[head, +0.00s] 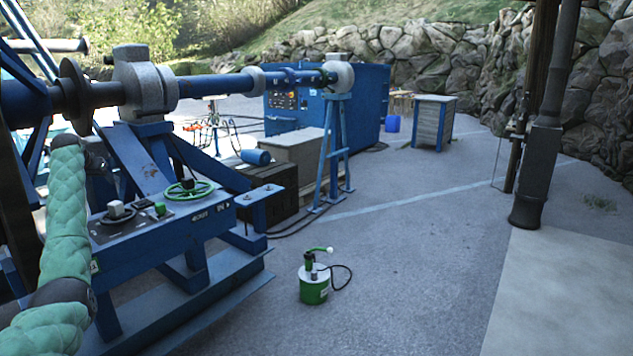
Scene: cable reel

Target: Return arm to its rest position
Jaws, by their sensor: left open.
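My left arm, in a green padded sleeve with a dark joint, rises from the bottom left corner of the head view. Its gripper (98,163) is at the upper end of the sleeve, small and dark against the blue machine; it is open, and I see nothing held in it. The blue cable reel machine (205,222) stands just beyond and to the right of the arm. Its control panel carries a green handwheel (188,189) and a green button (160,208). Whether the gripper touches the machine is not clear. My right gripper is not in view.
A green canister (314,290) with a black hose stands on the paving. A dark post (543,150) stands at the right. The paving at centre right is clear.

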